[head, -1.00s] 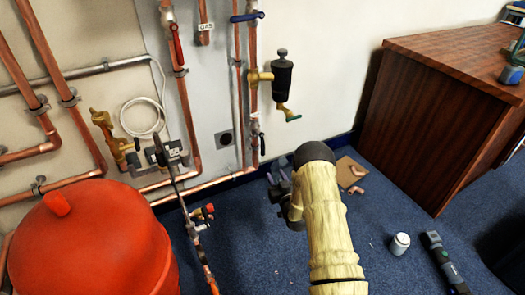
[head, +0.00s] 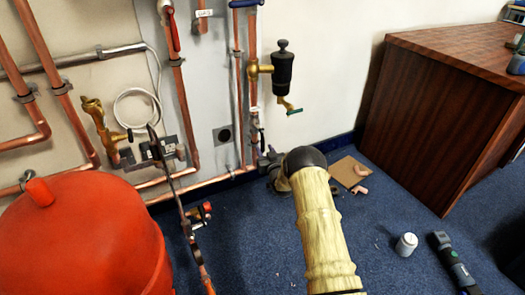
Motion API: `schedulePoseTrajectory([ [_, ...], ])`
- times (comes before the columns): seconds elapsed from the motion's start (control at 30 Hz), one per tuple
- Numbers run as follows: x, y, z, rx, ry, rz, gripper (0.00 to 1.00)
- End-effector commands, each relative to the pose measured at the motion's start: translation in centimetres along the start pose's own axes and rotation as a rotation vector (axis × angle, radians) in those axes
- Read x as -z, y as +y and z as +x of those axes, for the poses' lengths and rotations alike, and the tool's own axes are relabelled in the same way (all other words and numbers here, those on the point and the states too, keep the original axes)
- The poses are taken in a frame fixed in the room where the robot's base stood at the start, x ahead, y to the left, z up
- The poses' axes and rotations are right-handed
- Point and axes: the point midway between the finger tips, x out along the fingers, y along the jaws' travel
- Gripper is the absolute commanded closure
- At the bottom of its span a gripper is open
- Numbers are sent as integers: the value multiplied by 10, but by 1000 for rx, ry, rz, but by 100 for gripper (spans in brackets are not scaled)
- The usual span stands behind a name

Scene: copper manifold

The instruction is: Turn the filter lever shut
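A black filter canister (head: 283,70) hangs on a brass fitting beside the vertical copper pipes. I cannot tell which of these is the filter lever. My gripper (head: 268,164) is low by the wall, below both levers and apart from the green one. My cream arm partly hides it, and its fingers are too small and dark to tell if they are open.
A red tank (head: 85,240) fills the lower left. Thin pipework with a red-handled valve (head: 205,209) rises beside it. A blue lever (head: 246,3) and a red lever (head: 173,30) are higher up. A wooden cabinet (head: 440,120) stands right. A can (head: 406,244) lies on open blue carpet.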

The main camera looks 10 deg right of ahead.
Motion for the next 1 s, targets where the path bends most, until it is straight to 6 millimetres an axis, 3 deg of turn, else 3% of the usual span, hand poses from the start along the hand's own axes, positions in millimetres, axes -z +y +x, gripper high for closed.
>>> schedulePoseTrajectory([
  [0.3,-3,0,34,0,0,0,63],
  [0.67,0,0,39,0,-1,1,63],
  [0.87,0,0,39,0,-1,1,98],
  [1.0,0,0,39,0,-1,0,100],
])
